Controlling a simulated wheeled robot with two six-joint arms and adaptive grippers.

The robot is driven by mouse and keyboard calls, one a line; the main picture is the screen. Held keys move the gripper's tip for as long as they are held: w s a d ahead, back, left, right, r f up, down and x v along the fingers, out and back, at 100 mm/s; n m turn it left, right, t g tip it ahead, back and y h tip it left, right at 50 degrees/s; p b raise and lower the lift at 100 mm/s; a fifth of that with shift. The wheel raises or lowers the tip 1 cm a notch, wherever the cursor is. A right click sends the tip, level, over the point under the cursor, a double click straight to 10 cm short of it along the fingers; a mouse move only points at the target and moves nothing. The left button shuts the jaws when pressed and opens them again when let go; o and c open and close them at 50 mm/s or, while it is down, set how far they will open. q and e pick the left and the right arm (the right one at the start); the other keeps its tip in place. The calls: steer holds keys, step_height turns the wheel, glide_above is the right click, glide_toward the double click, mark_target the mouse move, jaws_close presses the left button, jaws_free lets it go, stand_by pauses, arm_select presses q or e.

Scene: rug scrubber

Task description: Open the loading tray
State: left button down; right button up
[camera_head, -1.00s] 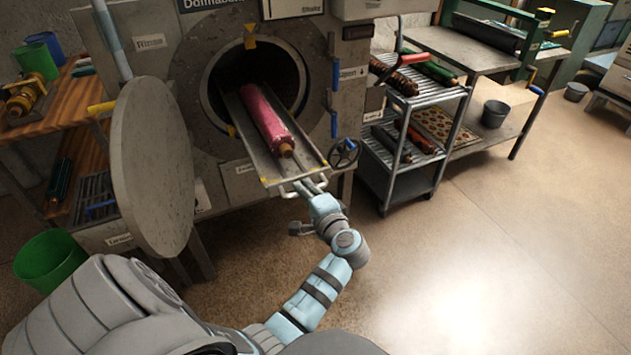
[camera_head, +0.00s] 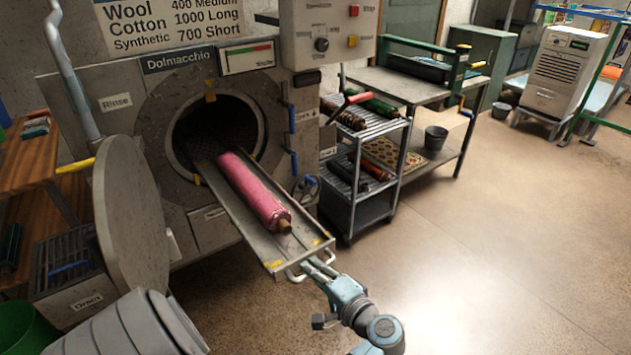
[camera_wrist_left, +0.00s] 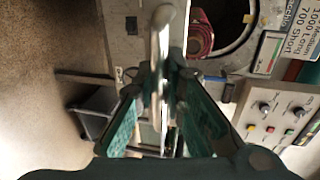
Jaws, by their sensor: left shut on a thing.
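The loading tray (camera_head: 257,237) is a long grey metal trough with yellow corner marks. It sticks out of the round opening (camera_head: 213,130) of the grey machine, and its inner end is inside. A pink rolled rug (camera_head: 252,192) lies along it. At the tray's front end is a pale metal handle (camera_head: 295,277). My left gripper (camera_head: 313,267) is at this handle and shut on it. In the left wrist view the handle (camera_wrist_left: 161,40) shows as a bright bar between the green-padded fingers. My right gripper is not in view.
The round machine door (camera_head: 130,215) stands open at the left of the tray. A shelf cart (camera_head: 350,205) with rolled rugs stands close to the right of the machine. The floor (camera_head: 500,260) at the right front is clear.

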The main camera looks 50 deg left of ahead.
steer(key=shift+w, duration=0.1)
arm_select(q)
steer(key=c, duration=1.7)
jaws_free()
steer(key=shift+a, duration=0.1)
steer(key=shift+o, duration=0.2)
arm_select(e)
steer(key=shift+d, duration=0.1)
